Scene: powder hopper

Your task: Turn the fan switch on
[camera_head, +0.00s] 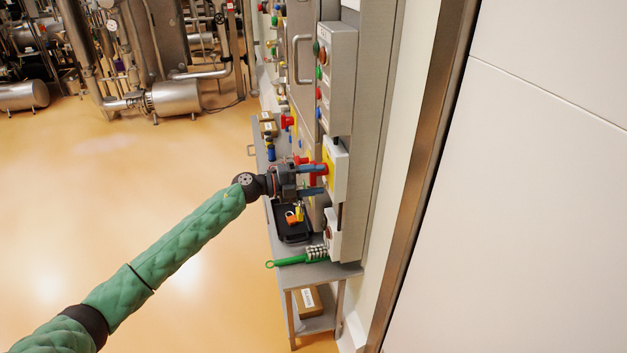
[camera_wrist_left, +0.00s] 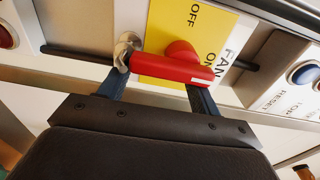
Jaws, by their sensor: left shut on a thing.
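The fan switch shows in the head view as a white box (camera_head: 340,172) with a yellow plate, on the wall panel. In the left wrist view its yellow plate (camera_wrist_left: 215,25) carries the words OFF and ON, beside a FAN label (camera_wrist_left: 232,45). A red handle (camera_wrist_left: 175,69) with a round red hub (camera_wrist_left: 181,49) sits in front of the plate, its bar lying near the ON word. My left gripper (camera_head: 318,180) is at the switch, its two dark blue fingers (camera_wrist_left: 158,80) shut on the red handle, one near each end. The fingertips are partly hidden behind the handle.
A grey control box (camera_head: 339,80) with coloured buttons is above the switch. Below is a metal table (camera_head: 335,272) with a black tray (camera_head: 293,232) and a green-handled tool (camera_head: 290,261). In the wrist view a blue button (camera_wrist_left: 303,75) sits right of the switch. Open floor lies left.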

